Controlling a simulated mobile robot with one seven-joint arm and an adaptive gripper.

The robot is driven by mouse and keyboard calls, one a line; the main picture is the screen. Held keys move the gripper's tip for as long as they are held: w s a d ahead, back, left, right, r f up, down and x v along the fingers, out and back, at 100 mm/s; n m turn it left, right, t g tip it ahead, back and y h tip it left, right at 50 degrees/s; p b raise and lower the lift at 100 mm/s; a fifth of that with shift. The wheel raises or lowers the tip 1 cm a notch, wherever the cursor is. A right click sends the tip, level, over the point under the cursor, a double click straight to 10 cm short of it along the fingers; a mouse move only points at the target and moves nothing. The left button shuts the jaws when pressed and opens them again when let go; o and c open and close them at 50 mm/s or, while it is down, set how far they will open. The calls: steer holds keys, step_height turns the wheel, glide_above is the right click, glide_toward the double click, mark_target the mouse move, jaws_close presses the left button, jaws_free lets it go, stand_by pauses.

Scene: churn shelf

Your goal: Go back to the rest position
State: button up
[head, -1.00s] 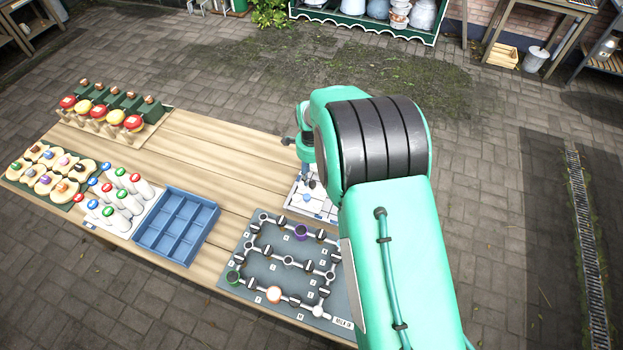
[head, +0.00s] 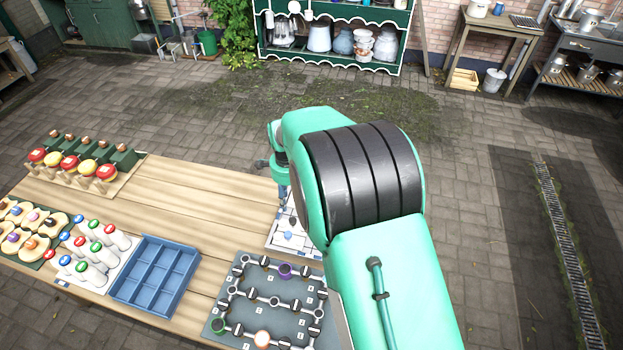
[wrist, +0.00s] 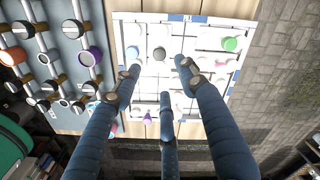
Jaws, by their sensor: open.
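My gripper (wrist: 158,80) shows in the wrist view with its blue fingers spread apart and nothing between them. It is above a white board (wrist: 190,20) with dark grid lines, blue corner marks and small coloured pieces. A green piece (wrist: 231,44) is at the board's right, and a dark ball (wrist: 159,54) shows between the fingertips.
On the wooden table (head: 200,205) are a grey pipe board (head: 272,317), a blue compartment tray (head: 155,275), white bottles with coloured caps (head: 105,240), and a rack with red and yellow knobs (head: 80,165). A green shelf (head: 335,60) stands behind. Paving is open around the table.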

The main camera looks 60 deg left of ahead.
stand_by(0.3)
steer(key=w+d+r+y+b, duration=0.1)
steer(key=w+d+r+b, duration=0.2)
steer(key=w+d+r, duration=1.4)
steer(key=w+d+r+t+b, duration=0.1)
steer(key=w+d+r, duration=0.2)
steer(key=d, duration=0.4)
steer(key=w+d+r+b, duration=0.1)
steer(key=w+d+r, duration=0.25)
steer(key=d, duration=0.45)
steer(key=w+d+r+t+b, duration=0.1)
steer(key=w+d+r, duration=0.15)
steer(key=d, duration=0.45)
steer(key=s+d+r+t+b, duration=0.1)
steer(key=d+r+b, duration=0.1)
steer(key=d, duration=1)
steer(key=s+d+r+t+b, duration=0.1)
steer(key=s+d+r, duration=0.1)
steer(key=d, duration=1.1)
steer(key=s+d+f+b, duration=0.2)
steer(key=s+d, duration=0.5)
steer(key=d, duration=0.2)
steer(key=s+d+f+t+h+b, duration=0.1)
steer(key=s+d+f+b, duration=0.1)
steer(key=s+d, duration=0.6)
steer(key=shift+s+d+f+t, duration=0.25)
steer(key=shift+d+f, duration=0.45)
steer(key=shift+d, duration=0.35)
